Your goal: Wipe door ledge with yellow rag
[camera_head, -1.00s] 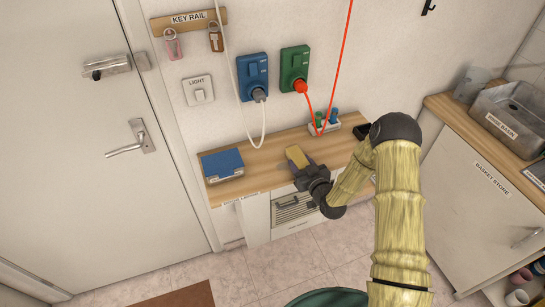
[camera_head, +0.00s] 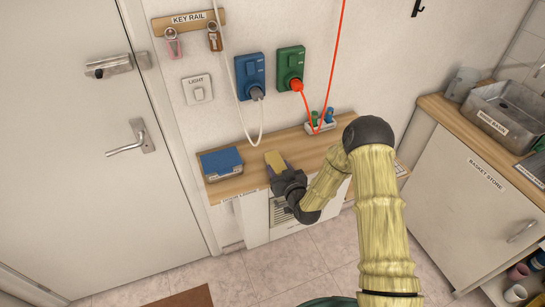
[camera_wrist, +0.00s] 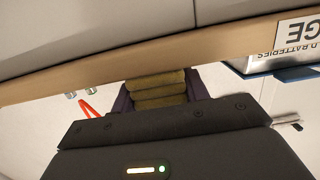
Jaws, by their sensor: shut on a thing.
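The yellow rag (camera_head: 275,160) is a folded, mustard-coloured pad. My gripper (camera_head: 281,170) is shut on it, above the front part of the wooden door ledge (camera_head: 242,184). In the wrist view, the rag (camera_wrist: 157,90) sits between the two dark fingers, close to the ledge's wooden edge (camera_wrist: 100,76). I cannot tell whether the rag presses on the wood. A label ending in "GE" (camera_wrist: 299,32) shows upside down on the ledge's front in the wrist view. My gripper hides part of the ledge's front edge.
A blue box (camera_head: 221,162) sits on the ledge left of my gripper, with bare wood between. A small holder with green and blue items (camera_head: 321,123) stands at the back right. A white cable (camera_head: 247,125) and red cord (camera_head: 325,85) hang near the ledge's back.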

